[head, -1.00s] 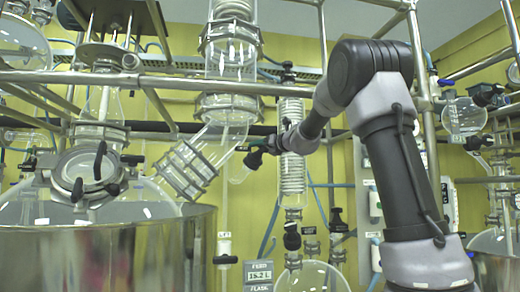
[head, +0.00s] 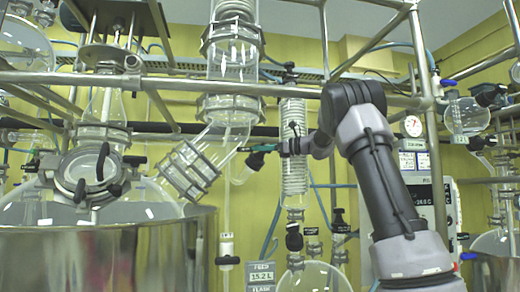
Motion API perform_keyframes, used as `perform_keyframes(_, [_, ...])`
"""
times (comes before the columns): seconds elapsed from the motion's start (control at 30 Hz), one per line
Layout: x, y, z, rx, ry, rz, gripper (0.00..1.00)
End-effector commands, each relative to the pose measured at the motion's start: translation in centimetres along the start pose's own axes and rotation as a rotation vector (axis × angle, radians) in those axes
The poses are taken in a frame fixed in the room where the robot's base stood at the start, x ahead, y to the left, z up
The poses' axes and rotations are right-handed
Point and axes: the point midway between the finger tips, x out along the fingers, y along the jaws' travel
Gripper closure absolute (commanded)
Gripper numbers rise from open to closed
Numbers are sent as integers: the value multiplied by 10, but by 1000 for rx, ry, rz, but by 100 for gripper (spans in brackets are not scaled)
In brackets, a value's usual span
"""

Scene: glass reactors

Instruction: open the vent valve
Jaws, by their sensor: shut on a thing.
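My gripper (head: 250,150) is at the end of my arm, which reaches in from the right to the middle of the view. It is shut at a small valve on the short glass side arm (head: 240,172) beside the angled glass joint. I take this to be the vent valve; its handle is mostly hidden by the dark and teal fingers. The handle's exact angle is too small to tell. The angled glass joint (head: 190,168) with metal clamps is just left of the gripper.
A large steel vessel (head: 110,255) with a glass lid stands at the left. A coiled condenser (head: 293,170) stands upright close by my wrist. Metal frame bars (head: 180,84) run across above. A control panel (head: 445,205) stands at the right.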

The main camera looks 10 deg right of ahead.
Motion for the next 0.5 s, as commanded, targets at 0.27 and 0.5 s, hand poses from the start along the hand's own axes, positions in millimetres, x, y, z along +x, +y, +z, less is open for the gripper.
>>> perform_keyframes(0.27, [-2,3,-2,-174,1,192,94])
perform_keyframes(0.5, [-2,8,-2,-305,1,338,94])
